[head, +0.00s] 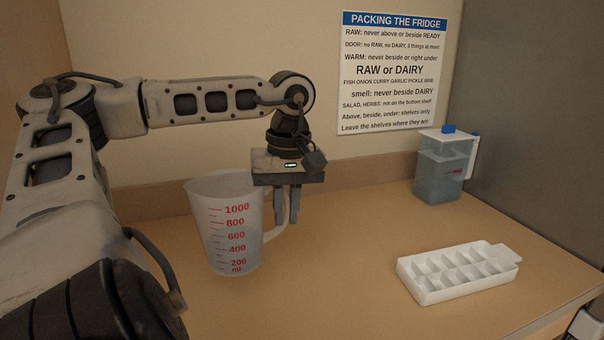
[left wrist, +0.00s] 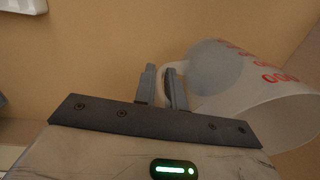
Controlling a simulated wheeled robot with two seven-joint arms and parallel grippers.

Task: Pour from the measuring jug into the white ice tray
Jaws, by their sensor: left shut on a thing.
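The measuring jug (head: 222,228) is translucent with red markings and stands upright on the counter, its handle to the right. My left gripper (head: 287,206) points down at the handle and is shut on it. In the left wrist view the fingers (left wrist: 164,90) close around the jug's handle, with the jug (left wrist: 245,85) to the right. The white ice tray (head: 460,274) lies on the counter to the right, apart from the jug. Its compartments look empty. It partly shows in the left wrist view (left wrist: 25,5).
A printed sign (head: 392,75) is on the back wall. The counter (head: 340,245) between jug and tray is clear.

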